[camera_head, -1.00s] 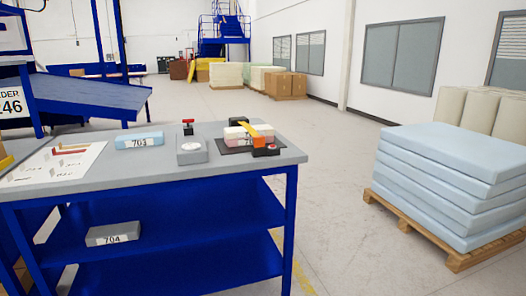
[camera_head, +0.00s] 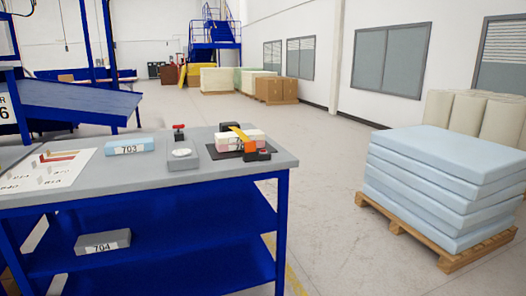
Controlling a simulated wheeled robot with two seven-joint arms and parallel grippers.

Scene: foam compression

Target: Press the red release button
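A small red-topped knob on a dark base (camera_head: 179,128) stands near the back edge of the grey workbench (camera_head: 215,178). In front of it is a grey box with a round white top (camera_head: 182,155). To its right, a stack of pale and pink foam blocks (camera_head: 228,141) sits on a dark plate, with an orange-yellow strap (camera_head: 240,132) over it. A small black box (camera_head: 257,155) is at the strap's near end; a reddish spot on it is too small to make out. Neither of my grippers is in view.
A light-blue block marked 703 (camera_head: 130,147) and a printed sheet (camera_head: 45,168) lie on the bench's left. A grey block marked 704 (camera_head: 103,242) is on the lower shelf. Blue foam slabs (camera_head: 440,180) on a pallet stand right. Floor between is clear.

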